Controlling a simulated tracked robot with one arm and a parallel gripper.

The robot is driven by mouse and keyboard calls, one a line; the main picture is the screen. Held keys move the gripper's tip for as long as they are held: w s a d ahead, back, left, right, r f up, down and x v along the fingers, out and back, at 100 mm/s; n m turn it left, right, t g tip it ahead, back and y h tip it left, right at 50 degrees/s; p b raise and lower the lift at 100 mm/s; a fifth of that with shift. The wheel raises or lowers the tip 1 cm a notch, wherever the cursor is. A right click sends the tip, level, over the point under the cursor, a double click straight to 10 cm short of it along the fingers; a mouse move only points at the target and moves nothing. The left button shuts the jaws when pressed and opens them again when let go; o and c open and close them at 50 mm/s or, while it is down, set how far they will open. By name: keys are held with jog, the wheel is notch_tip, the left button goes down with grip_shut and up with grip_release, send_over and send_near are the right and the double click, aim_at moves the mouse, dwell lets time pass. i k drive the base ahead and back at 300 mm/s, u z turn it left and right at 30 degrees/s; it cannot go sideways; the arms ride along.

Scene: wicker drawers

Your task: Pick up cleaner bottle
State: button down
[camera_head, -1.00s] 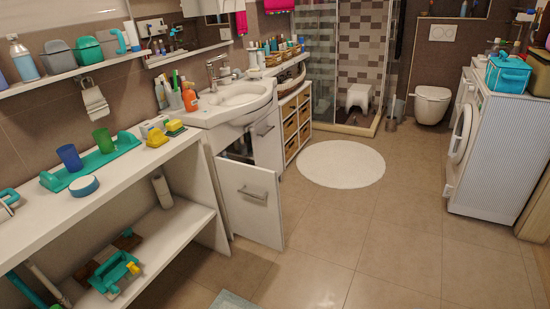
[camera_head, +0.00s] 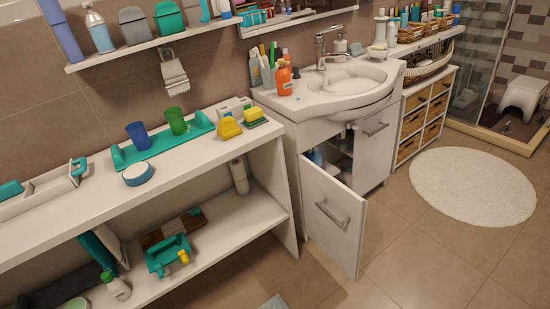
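My gripper is not in view. Several bottles show, and I cannot tell which is the cleaner bottle. A white bottle with a green top (camera_head: 116,285) is on the low shelf at the lower left. An orange pump bottle (camera_head: 284,80) stands on the left side of the sink top. A pale bottle with a white top (camera_head: 99,30) stands on the wall shelf at the upper left. The rest of that cabinet's inside is mostly hidden.
The white cabinet door (camera_head: 335,215) stands open into the floor space. A white bench (camera_head: 190,160) holds a teal tray (camera_head: 160,146) with blue and green cups. A round white rug (camera_head: 472,187) lies at the right. The tiled floor at the lower right is clear.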

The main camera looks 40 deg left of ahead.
aim_at(318, 162)
jog(key=u, duration=0.55)
jog(key=i, duration=1.05)
jog(key=u, duration=0.05)
jog(key=k, duration=0.45)
jog(key=u, duration=0.25)
